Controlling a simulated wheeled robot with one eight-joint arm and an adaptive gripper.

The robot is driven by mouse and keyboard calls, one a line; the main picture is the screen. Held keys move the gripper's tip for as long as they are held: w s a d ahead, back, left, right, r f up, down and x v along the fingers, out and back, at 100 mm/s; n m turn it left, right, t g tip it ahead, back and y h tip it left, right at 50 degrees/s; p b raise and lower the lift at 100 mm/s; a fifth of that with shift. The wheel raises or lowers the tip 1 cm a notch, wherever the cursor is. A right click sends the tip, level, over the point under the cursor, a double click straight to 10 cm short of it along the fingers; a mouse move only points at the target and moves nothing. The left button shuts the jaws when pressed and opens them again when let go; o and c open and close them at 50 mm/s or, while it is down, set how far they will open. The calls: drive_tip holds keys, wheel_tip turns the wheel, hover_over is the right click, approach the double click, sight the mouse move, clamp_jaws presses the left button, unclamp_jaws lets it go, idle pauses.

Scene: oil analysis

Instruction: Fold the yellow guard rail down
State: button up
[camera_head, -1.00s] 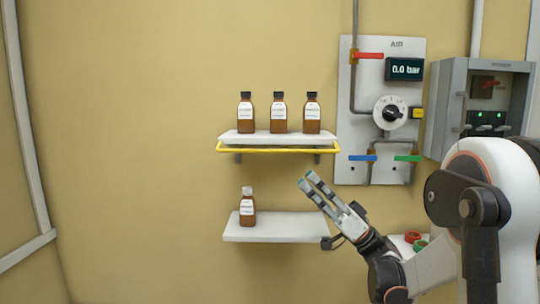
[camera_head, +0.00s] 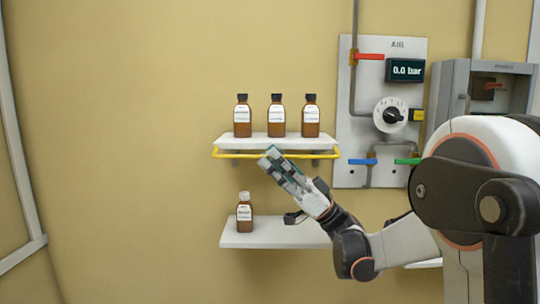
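The yellow guard rail (camera_head: 308,156) runs along the front of the upper white shelf (camera_head: 250,143), at about the shelf's own level and below the bottles' bases. My gripper (camera_head: 268,157) points up and to the left, with its fingertips overlapping the middle of the rail in the picture. I cannot tell whether it touches the rail or is in front of it. The two fingers look close together, and whether they are parted or shut is unclear. Part of the rail is hidden behind the fingertips.
Three brown bottles with black caps (camera_head: 277,117) stand on the upper shelf. A white-capped brown bottle (camera_head: 245,214) stands on the lower shelf (camera_head: 262,237). An AIR panel (camera_head: 350,120) with a dial and 0.0 bar display is at right, beside a grey cabinet (camera_head: 445,90). The left wall is clear.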

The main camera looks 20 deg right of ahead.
drive_tip(key=shift+w+a+r, duration=0.15)
drive_tip(key=shift+a+r, duration=0.3)
drive_tip(key=shift+r, duration=0.05)
clamp_jaws()
drive_tip(key=m+t+h, duration=0.1)
drive_tip(key=m, duration=0.1)
drive_tip(key=r+m+t+h, duration=0.1)
drive_tip(key=m+t, duration=0.1)
drive_tip(key=m+t+h, duration=0.1)
drive_tip(key=m+t, duration=0.1)
drive_tip(key=shift+r+p, duration=0.3)
drive_tip(key=shift+p, duration=0.1)
drive_tip(key=shift+r+m+t+h, duration=0.15)
drive_tip(key=shift+m+t+h, duration=0.45)
drive_tip(key=shift+m, duration=0.3)
drive_tip(key=shift+r+m+t+h, duration=0.1)
drive_tip(key=shift+m+t+h, duration=0.4)
drive_tip(key=shift+m+t, duration=0.3)
